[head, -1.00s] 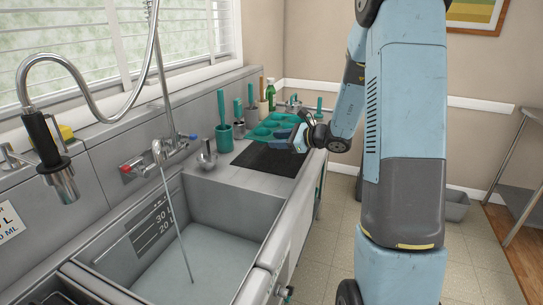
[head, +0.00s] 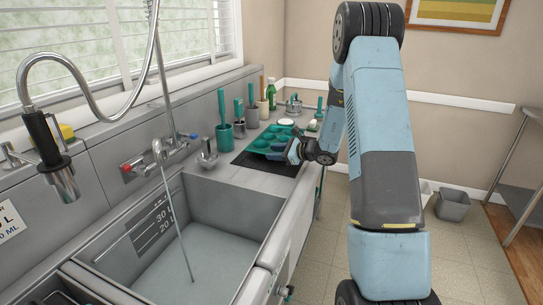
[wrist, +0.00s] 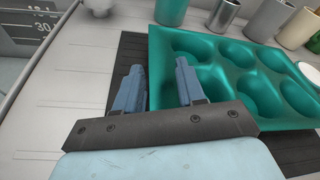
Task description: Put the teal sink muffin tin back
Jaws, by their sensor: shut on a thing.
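The teal muffin tin (head: 268,139) is at the far end of the counter, over the black mat (head: 263,166). In the wrist view the tin (wrist: 238,62) fills the right side, with its cups facing up and its near edge between my fingers. My gripper (head: 291,150) is shut on the tin's near right edge; its blue fingers also show in the wrist view (wrist: 158,68). The tin overlaps part of the mat (wrist: 133,55). I cannot tell whether it rests fully on it.
The sink basin (head: 190,245) lies in front of the mat. A white round item (head: 286,122) lies beyond the tin.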

